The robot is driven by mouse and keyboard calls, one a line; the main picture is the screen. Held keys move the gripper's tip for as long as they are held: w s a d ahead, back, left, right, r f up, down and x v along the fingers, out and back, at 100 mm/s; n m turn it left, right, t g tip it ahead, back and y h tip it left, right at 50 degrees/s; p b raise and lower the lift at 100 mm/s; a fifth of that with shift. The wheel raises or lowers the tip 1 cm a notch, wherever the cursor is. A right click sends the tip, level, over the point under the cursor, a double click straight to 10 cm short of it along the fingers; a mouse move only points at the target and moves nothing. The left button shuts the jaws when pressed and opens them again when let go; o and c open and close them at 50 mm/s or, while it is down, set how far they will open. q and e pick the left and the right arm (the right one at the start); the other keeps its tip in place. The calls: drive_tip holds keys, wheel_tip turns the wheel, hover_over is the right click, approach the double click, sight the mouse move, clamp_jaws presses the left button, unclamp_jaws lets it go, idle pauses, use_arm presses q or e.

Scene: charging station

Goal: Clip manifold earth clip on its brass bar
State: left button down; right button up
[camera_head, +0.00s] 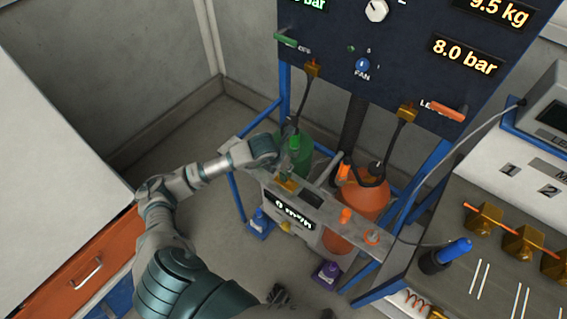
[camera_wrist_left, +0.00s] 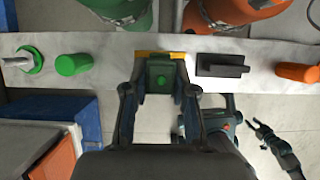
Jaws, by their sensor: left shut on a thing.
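My left gripper (camera_head: 291,163) is at the front rail below the dark panel. The clip is right at the brass bar (camera_wrist_left: 150,54) on the rail's edge. Whether its jaws grip the bar is hidden. The brass bar shows in the head view (camera_head: 288,186) just below the gripper. My right gripper (camera_wrist_left: 262,135) is small at the lower right of the wrist view, apart from the rail, with its fingers apart.
The grey rail (camera_wrist_left: 110,46) carries a green cap (camera_wrist_left: 74,64), a black lever (camera_wrist_left: 222,66) and an orange cap (camera_wrist_left: 297,71). Green (camera_head: 303,146) and orange (camera_head: 366,203) cylinders stand behind.

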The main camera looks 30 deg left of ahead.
use_arm(q)
drive_tip(key=shift+d+f, duration=0.1)
drive_tip(key=shift+f, duration=0.15)
use_arm(e)
drive_tip(key=shift+s+f, duration=0.1)
drive_tip(key=shift+f, duration=0.2)
use_arm(q)
drive_tip(key=shift+f, duration=0.1)
use_arm(e)
drive_tip(key=shift+f, duration=0.1)
use_arm(q)
drive_tip(key=shift+a+f+b, duration=0.4)
drive_tip(key=shift+f+b, duration=0.1)
drive_tip(key=shift+b, duration=0.1)
drive_tip(key=shift+f, duration=0.15)
use_arm(e)
drive_tip(key=shift+s+f, duration=0.25)
drive_tip(key=shift+f, duration=0.2)
use_arm(q)
drive_tip(key=c, duration=1)
unclamp_jaws()
drive_tip(key=shift+d, duration=0.15)
drive_tip(key=shift+c, duration=0.2)
drive_tip(key=shift+o, duration=0.9)
drive_tip(key=shift+d, duration=0.1)
use_arm(e)
drive_tip(key=shift+s+d, duration=0.1)
drive_tip(key=shift+d, duration=0.05)
use_arm(q)
drive_tip(key=v, duration=0.8)
